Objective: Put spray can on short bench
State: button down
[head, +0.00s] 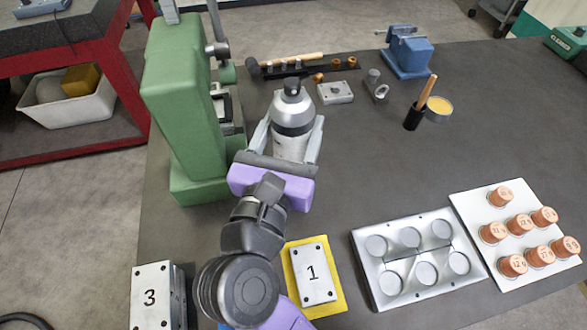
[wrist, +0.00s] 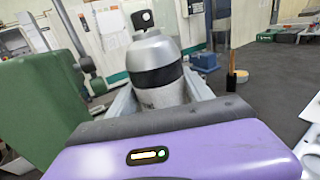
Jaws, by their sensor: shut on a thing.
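The spray can (head: 291,125) is silver with a dark band, a pale lower body and a black nozzle. It stands upright or nearly so, and it also shows large in the wrist view (wrist: 156,75). My gripper (head: 292,150) has a finger on each side of the can and is shut on it. The palm hides part of the can's bottom, so I cannot tell whether it touches the table. No bench is clearly identifiable as the short bench; a red-framed bench (head: 120,62) with a dark top stands at the upper left.
A green press (head: 175,105) stands close to the left of the can. Behind are a hammer and rack, a blue vise (head: 408,55) and a black brush cup (head: 414,118). A metal mould plate (head: 425,285) and a white board with several copper pieces (head: 480,205) lie right. Grey table (head: 360,180) is clear mid-right.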

notch_tip(320, 180, down, 12)
jog(key=shift+r, duration=0.2)
dwell(0.4)
jog(key=shift+f+b, duration=0.15)
jog(key=shift+b, duration=0.15)
jog(key=shift+c, duration=2.1)
grip_release()
jog(key=shift+f, duration=0.1)
jog(key=shift+r, duration=0.3)
jog(key=s+a+b, duration=0.2)
jog(key=s, duration=1)
jog(key=shift+a, duration=0.15)
jog(key=shift+w+f, duration=0.1)
